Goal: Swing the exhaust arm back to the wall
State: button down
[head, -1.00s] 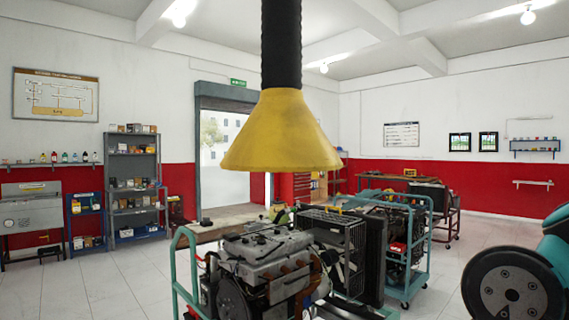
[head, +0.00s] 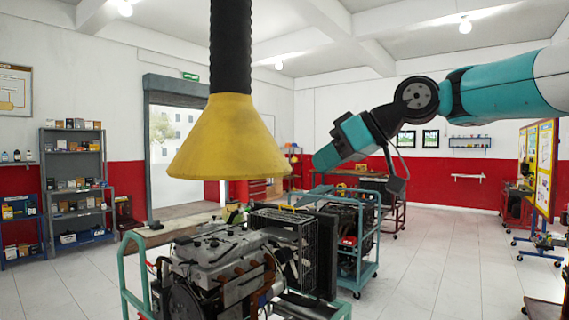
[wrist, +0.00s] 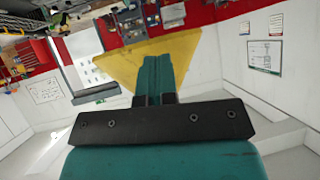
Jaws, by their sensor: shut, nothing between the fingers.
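The exhaust arm's yellow cone hood (head: 230,140) hangs mouth down on a black ribbed hose (head: 230,45) in the head view, in front of the doorway and above an engine stand. Its upper mount is out of view. My gripper (head: 319,161) is to the right of the hood, pointing down and left towards it, with a visible gap in the picture. In the wrist view my gripper (wrist: 155,60) has its teal fingers together and empty, with the yellow hood (wrist: 108,68) behind them. I cannot tell the depth between them.
An engine on a teal-framed stand (head: 215,265) stands below the hood. Another wheeled engine stand (head: 345,240) is behind it to the right. A grey shelf (head: 75,185) stands at the left wall. A yellow display board (head: 544,165) is at right.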

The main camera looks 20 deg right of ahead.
aim_at(275, 174)
jog(key=w+d+r+t, duration=0.1)
jog(key=d+r, duration=0.3)
jog(key=shift+w+r+n, duration=0.15)
jog(key=shift+w+n, duration=0.1)
jog(key=shift+n, duration=0.15)
jog(key=p+x, duration=0.2)
jog(key=x, duration=0.4)
jog(key=p+x, duration=0.1)
jog(key=x, duration=0.5)
jog(key=shift+w+a+p, duration=0.2)
jog(key=shift+a+p, duration=0.15)
jog(key=shift+p, duration=0.05)
jog(key=shift+w+a+f, duration=0.4)
jog(key=shift+w, duration=0.05)
